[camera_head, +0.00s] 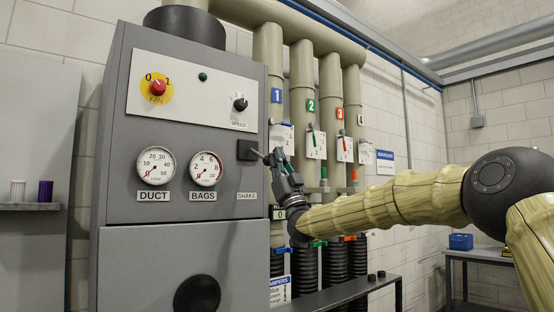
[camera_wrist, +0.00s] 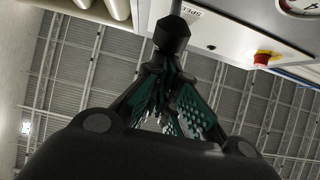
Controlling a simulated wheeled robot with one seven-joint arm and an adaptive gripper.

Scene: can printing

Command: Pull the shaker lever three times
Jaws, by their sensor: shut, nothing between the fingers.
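The shaker lever is on the grey cabinet, at a black mount (camera_head: 246,150) above the "SHAKE" label. Its thin rod points right toward my gripper (camera_head: 276,160). In the wrist view the lever shows as a rod with a black faceted knob (camera_wrist: 172,34). My gripper (camera_wrist: 168,66), with green padded fingers, is shut with nothing held between the fingers. Its tips are right at the underside of the knob in that view; whether they touch it I cannot tell. In the head view the fingers hide the knob's end.
Numbered beige pipes (camera_head: 302,100) with tagged valves stand close behind my gripper. The cabinet (camera_head: 180,221) carries two gauges, a red switch (camera_head: 158,87), which also shows in the wrist view (camera_wrist: 263,58), and a speed knob (camera_head: 240,104). A low bench (camera_head: 340,293) stands at lower right.

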